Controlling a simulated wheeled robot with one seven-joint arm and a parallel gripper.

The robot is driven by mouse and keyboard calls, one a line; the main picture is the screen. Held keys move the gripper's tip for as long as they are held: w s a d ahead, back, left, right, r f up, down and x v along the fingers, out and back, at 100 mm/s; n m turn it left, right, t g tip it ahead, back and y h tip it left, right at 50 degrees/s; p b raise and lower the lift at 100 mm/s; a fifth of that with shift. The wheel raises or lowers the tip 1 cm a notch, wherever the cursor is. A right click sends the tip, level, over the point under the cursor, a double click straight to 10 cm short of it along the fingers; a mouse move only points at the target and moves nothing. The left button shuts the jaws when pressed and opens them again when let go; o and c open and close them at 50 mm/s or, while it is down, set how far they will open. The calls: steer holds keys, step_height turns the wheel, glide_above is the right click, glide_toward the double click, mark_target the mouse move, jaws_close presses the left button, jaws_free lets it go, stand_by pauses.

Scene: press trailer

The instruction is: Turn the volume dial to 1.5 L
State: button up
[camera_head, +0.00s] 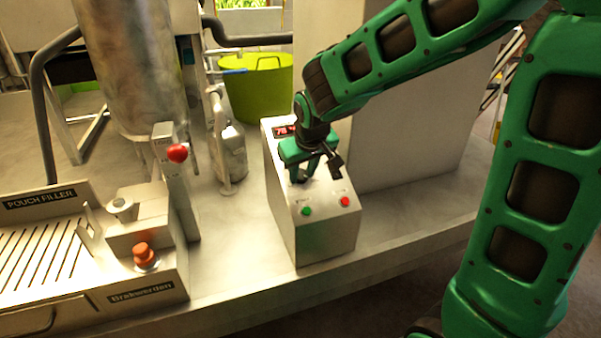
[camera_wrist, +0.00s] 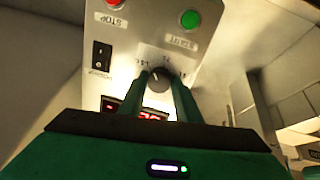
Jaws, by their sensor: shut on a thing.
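The volume dial (camera_wrist: 158,86) is a dark round knob with a pale pointer line on the sloped face of the metal control box (camera_head: 314,224). Printed marks surround it, too small to read surely. My gripper (camera_wrist: 159,92) is shut on the dial, one finger on each side. In the head view my gripper (camera_head: 308,175) reaches down onto the box and hides the dial. The box's red display (camera_head: 282,130) shows digits in the head view; in the wrist view my fingers partly cover it.
A green START button (camera_head: 306,211) and a red STOP button (camera_head: 344,201) sit on the box's face near my gripper. A black rocker switch (camera_wrist: 102,54) is beside the dial. A pouch filler (camera_head: 140,240) with a red-knobbed lever (camera_head: 177,153) stands at left. A lime tub (camera_head: 258,90) is behind.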

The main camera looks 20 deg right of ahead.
steer(key=shift+d+n, duration=0.25)
steer(key=shift+n, duration=1.45)
steer(key=o, duration=1.1)
steer(key=shift+c, duration=0.2)
steer(key=shift+a, duration=0.1)
steer(key=v, duration=1)
steer(key=shift+s+r, duration=0.2)
steer(key=shift+r, duration=0.05)
